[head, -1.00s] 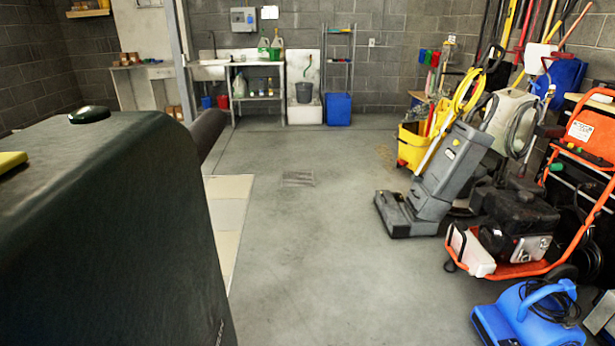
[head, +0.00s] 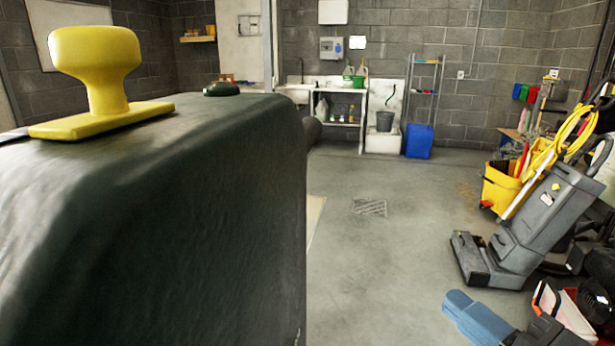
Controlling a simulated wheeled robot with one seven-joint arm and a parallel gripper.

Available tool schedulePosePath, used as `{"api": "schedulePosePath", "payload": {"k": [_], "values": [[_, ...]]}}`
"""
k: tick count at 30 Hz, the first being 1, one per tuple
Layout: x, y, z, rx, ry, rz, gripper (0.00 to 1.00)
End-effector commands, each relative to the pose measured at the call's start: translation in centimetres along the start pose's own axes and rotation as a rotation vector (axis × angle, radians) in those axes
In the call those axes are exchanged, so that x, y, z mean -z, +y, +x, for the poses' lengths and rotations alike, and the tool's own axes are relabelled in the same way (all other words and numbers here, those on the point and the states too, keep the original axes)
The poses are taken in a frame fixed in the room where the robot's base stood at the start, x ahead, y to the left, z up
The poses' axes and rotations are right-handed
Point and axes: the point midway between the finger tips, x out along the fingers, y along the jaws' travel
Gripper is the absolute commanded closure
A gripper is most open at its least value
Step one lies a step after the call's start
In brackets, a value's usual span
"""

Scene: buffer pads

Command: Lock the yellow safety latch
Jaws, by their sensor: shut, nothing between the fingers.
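The yellow safety latch (head: 97,70) is at the upper left of the head view. It has a rounded knob on a short neck above a flat yellow plate, and it stands upright on top of a large dark green padded body (head: 170,200). My gripper (head: 456,302) shows at the lower right, with blue fingers shut together and nothing between them. It is well to the right of the latch and apart from the padded body. The rest of my arm is mostly out of view.
A small dark green knob (head: 221,89) sits on the padded body's far end. A grey floor machine (head: 540,225) and yellow mop bucket (head: 503,187) stand at right. Grey floor (head: 380,260) is open between. A sink and shelves line the back wall.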

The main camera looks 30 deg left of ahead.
Motion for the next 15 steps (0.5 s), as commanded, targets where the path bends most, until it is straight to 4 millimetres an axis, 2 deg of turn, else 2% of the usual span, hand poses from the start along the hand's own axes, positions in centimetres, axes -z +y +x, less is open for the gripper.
{"api": "schedulePosePath", "payload": {"k": [6,15], "values": [[-0.6,-5.2,2.6,0.065,-0.183,0.040,1.00],[-2.5,-12.5,4.2,0.107,-0.450,0.059,1.00]]}}
